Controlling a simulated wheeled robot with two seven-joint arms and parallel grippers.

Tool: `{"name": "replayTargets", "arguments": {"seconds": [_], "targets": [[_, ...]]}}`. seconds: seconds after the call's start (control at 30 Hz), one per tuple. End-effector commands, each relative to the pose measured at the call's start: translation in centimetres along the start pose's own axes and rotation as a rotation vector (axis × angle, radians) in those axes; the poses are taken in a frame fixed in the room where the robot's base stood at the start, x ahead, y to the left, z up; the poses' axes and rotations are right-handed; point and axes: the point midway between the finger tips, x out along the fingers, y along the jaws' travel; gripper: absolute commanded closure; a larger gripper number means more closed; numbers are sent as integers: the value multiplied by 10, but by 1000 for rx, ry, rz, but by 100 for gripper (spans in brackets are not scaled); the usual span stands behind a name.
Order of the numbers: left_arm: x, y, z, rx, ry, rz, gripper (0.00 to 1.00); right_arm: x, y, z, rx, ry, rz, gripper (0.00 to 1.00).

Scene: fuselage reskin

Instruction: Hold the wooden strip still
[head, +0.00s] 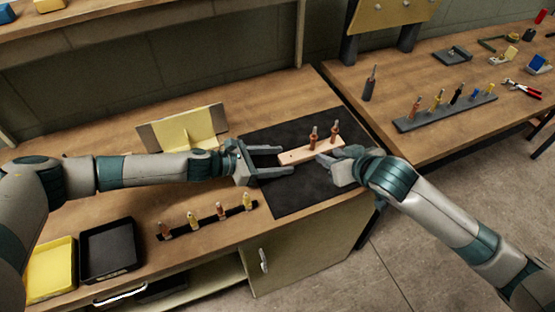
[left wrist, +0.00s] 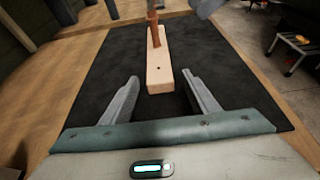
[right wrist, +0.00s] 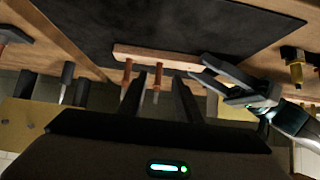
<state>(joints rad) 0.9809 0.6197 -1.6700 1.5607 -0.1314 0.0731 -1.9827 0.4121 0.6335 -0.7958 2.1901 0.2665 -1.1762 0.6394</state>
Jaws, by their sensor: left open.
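The pale wooden strip (head: 298,155) lies on the dark mat (head: 285,200), with two upright copper-coloured pins (head: 313,138) in it toward its right end. It also shows in the left wrist view (left wrist: 159,75) and the right wrist view (right wrist: 185,60). My left gripper (head: 287,160) is open, its fingertips spread just at the strip's left end, with no contact visible. My right gripper (head: 322,161) is at the near right side of the strip. In the right wrist view its fingers (right wrist: 159,76) stand apart, with one pin showing between them; contact cannot be told.
A black rack (head: 207,222) with several pins lies on the near bench. A black tray (head: 108,250) and yellow tray (head: 50,268) are at the left. A yellow angled piece (head: 190,131) stands behind my left arm. A grey tool rack (head: 445,108) is on the right bench.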

Motion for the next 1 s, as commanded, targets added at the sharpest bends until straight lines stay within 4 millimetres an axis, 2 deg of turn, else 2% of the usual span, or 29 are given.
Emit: {"name": "replayTargets", "arguments": {"seconds": [0.03,0.2,0.23,0.57,0.77,1.0], "targets": [[0,0,0,0,0,0,48,0,0,0,0,0,0,69],[0,0,0,0,0,0,88,0,0,0,0,0,0,69],[0,0,0,0,0,0,92,0,0,0,0,0,0,69],[0,0,0,0,0,0,92,9,0,0,4,-36,-3,70],[0,0,0,0,0,0,92,32,-2,-3,13,-137,-13,70],[0,0,0,0,0,0,92,62,-5,-12,16,-334,-26,70]]}}
